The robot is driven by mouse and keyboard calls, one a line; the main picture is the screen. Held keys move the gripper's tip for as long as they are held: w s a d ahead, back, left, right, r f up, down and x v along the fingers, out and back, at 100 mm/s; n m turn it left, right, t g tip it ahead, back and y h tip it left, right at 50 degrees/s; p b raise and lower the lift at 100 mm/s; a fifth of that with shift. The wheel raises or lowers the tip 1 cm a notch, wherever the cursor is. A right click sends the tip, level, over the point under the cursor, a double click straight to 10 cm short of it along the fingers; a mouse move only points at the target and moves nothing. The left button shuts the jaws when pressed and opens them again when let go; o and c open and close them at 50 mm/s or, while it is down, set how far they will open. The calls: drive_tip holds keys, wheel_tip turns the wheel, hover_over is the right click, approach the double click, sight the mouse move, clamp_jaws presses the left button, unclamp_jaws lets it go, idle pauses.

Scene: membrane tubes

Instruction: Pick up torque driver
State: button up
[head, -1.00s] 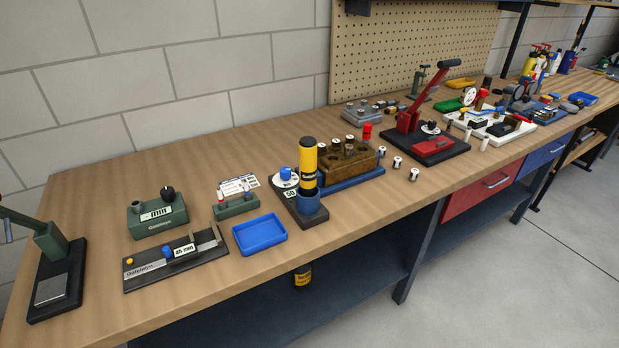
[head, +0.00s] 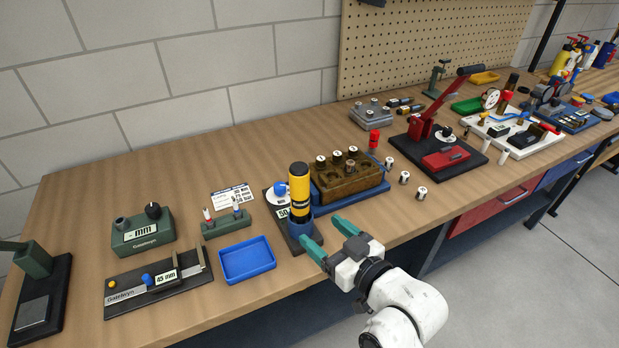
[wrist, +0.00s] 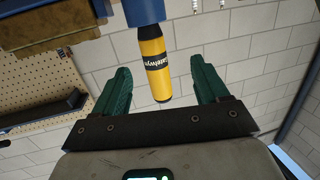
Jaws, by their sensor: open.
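The torque driver (head: 299,190) is a yellow cylinder with a black top. It stands upright in a blue holder (head: 299,226) on a dark stand with a dial. My gripper (head: 318,229), with green fingers, is open and empty at the bench's front edge, just right of and in front of the holder. In the wrist view the picture is upside down. The driver (wrist: 154,62) shows there between and beyond the open fingers (wrist: 160,66), apart from both. The driver's lower end is hidden in the holder.
A brown block (head: 352,181) with several small cylinders stands close behind and right of the stand. A blue tray (head: 247,261) lies to the left. A red lever press (head: 440,140) and several loose small cylinders are farther right. The floor before the bench is clear.

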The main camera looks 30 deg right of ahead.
sight(305, 197)
drive_tip(key=shift+t, duration=0.7)
drive_tip(key=w+r, duration=0.1)
drive_tip(key=w, duration=0.1)
drive_tip(key=w+r, duration=0.1)
drive_tip(key=w, duration=0.1)
drive_tip(key=w+r+p, duration=0.1)
drive_tip(key=w, duration=0.1)
drive_tip(key=shift+w, duration=0.2)
drive_tip(key=shift+w+a+f+p, duration=0.1)
drive_tip(key=shift+w+a+p, duration=0.2)
drive_tip(key=shift+w, duration=0.7)
drive_tip(key=shift+w+a+f+p, duration=0.1)
drive_tip(key=shift+w+p, duration=0.25)
drive_tip(key=shift+w, duration=0.6)
drive_tip(key=shift+w+a+p, duration=0.2)
drive_tip(key=shift+w+p, duration=0.15)
drive_tip(key=shift+w, duration=0.65)
drive_tip(key=shift+r, duration=0.1)
drive_tip(key=c, duration=1.2)
wheel_tip(305, 197, up, 10)
drive_tip(key=shift+r+b, duration=0.1)
drive_tip(key=shift+b, duration=0.3)
